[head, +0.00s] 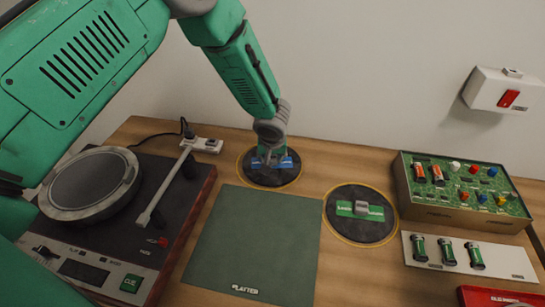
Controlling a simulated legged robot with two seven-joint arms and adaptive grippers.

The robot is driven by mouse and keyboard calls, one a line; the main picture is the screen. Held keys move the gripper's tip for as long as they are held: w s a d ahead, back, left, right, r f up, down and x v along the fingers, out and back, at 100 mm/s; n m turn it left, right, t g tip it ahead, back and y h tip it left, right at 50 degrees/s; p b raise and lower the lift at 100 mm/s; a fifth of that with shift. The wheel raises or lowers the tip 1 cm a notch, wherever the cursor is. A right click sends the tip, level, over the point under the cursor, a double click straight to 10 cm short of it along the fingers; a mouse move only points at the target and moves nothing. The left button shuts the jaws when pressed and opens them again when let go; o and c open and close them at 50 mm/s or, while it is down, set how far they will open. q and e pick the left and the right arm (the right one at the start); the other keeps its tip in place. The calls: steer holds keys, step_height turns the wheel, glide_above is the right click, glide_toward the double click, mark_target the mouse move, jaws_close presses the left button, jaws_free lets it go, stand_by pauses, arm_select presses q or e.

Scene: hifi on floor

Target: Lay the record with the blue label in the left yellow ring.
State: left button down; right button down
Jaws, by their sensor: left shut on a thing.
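The record with the blue label (270,181) is a dark disc with a blue strip across its middle. It is inside the left yellow ring (239,172) in the head view, behind the green mat. My left gripper (271,157) points down over the disc and is shut on its middle. The gripper hides part of the label. I cannot tell whether the disc rests fully on the wood. My right gripper is not in view.
A record with a green label (361,228) lies in the right yellow ring (347,240). The green platter mat (255,240) is bare. A turntable (100,225) stands left; a circuit-board box (465,190) and a white panel with green cylinders (500,262) stand right.

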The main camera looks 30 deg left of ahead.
arm_select(q)
steer(key=shift+f+b, duration=0.25)
steer(key=shift+b, duration=0.1)
stand_by(0.3)
steer(key=c, duration=1.1)
jaws_free()
steer(key=shift+s+d+r, duration=0.1)
steer(key=shift+r, duration=0.4)
steer(key=p+v, duration=0.1)
steer(key=v, duration=0.4)
steer(key=w+p+v, duration=0.1)
steer(key=p+v, duration=0.1)
steer(key=v, duration=0.4)
steer(key=p+v, duration=0.1)
steer(key=v, duration=0.4)
steer(key=shift+w+a+r+p, duration=0.25)
steer(key=shift+a+r+p, duration=0.1)
steer(key=shift+r, duration=0.2)
